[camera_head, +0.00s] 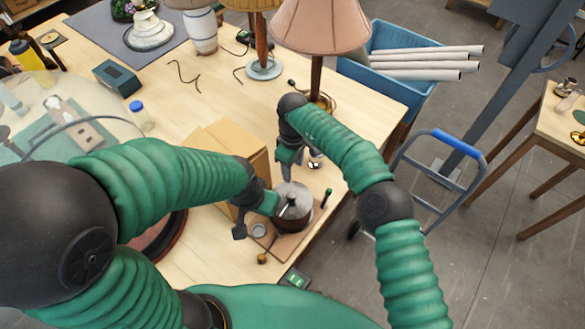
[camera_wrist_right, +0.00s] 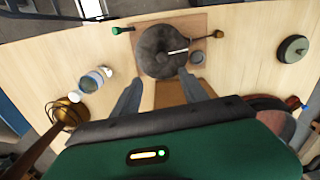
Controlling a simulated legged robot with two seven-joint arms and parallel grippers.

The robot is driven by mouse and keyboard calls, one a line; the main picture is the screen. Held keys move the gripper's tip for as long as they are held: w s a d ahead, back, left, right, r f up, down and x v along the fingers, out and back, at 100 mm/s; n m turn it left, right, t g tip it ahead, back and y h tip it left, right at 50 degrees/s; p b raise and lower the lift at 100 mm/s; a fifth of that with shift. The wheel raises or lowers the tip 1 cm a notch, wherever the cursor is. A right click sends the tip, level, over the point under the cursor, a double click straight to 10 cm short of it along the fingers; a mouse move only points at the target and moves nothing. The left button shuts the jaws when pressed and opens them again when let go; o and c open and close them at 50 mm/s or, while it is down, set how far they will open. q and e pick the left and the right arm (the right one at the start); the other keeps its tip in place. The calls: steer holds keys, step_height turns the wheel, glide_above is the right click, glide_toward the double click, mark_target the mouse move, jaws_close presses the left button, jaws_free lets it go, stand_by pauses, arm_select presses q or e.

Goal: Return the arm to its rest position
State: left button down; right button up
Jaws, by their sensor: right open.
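My right gripper (camera_head: 287,172) is open and points down beside the cardboard box, at the far side of the round dark lamp base (camera_head: 292,212). Its two fingers also show apart and empty in the right wrist view (camera_wrist_right: 159,90). The lamp base (camera_wrist_right: 160,52) sits on a small wooden board (camera_head: 289,246), apart from those fingers. My left arm comes in from the left, and its gripper (camera_head: 262,205) is at the left side of the lamp base. Whether it touches the base or is shut is unclear.
A cardboard box (camera_head: 235,148) stands close left of my right gripper. A pink-shaded lamp (camera_head: 320,27) stands behind my right arm. A green-handled tool (camera_head: 327,196) lies at the board's right. A blue bin (camera_head: 400,38) with white tubes is beyond the table's right edge.

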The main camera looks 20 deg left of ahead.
steer(key=shift+w+a+f, duration=0.1)
steer(key=shift+a+f, duration=0.1)
steer(key=shift+a, duration=0.05)
